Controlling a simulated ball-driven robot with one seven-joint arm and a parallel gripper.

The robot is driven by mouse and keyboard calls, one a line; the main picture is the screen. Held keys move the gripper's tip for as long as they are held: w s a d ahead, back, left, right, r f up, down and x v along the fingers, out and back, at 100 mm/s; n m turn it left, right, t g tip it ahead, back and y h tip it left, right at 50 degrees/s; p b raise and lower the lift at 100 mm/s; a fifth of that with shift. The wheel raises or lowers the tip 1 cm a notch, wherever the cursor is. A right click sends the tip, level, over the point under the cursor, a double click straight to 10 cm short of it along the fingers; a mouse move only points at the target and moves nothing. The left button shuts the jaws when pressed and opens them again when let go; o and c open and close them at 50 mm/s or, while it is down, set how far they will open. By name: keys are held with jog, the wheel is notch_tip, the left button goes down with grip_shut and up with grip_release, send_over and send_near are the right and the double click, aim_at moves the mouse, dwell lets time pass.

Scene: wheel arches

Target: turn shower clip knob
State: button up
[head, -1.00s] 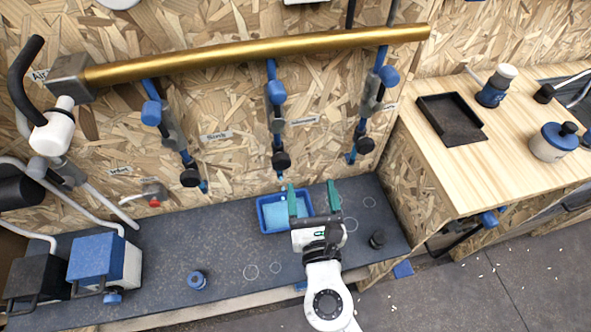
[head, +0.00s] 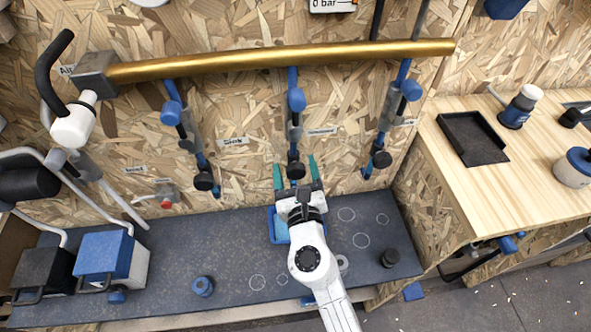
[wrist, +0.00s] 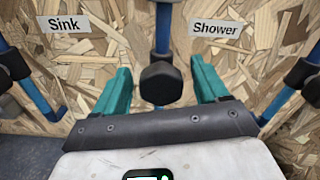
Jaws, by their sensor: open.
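A black knob (head: 296,170) sits low on the middle blue pipe (head: 292,100), on the chipboard wall. In the wrist view the same knob (wrist: 160,82) is between the green fingers, with a gap on each side. The "Shower" label (wrist: 215,28) is right of this pipe and the "Sink" label (wrist: 68,25) is left of it. My gripper (head: 297,170) is open and empty, its fingers pointing at the wall around the knob. I cannot tell how deep the knob is between them.
Similar knobs hang on the left pipe (head: 204,181) and right pipe (head: 382,159). A brass pipe (head: 280,57) runs above. A blue tray (head: 273,225) on the grey bench (head: 235,245) is partly hidden by my arm. A wooden counter (head: 480,185) is at the right.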

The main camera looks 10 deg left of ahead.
jog(key=shift+w, duration=0.1)
jog(key=shift+c, duration=0.4)
jog(key=c, duration=0.9)
jog(key=shift+m, duration=0.3)
jog(key=m+b, duration=0.1)
jog(key=m, duration=0.1)
jog(key=shift+m, duration=0.3)
jog(key=shift+d+m+b, duration=0.1)
jog(key=shift+m+b, duration=0.45)
jog(key=shift+m, duration=0.65)
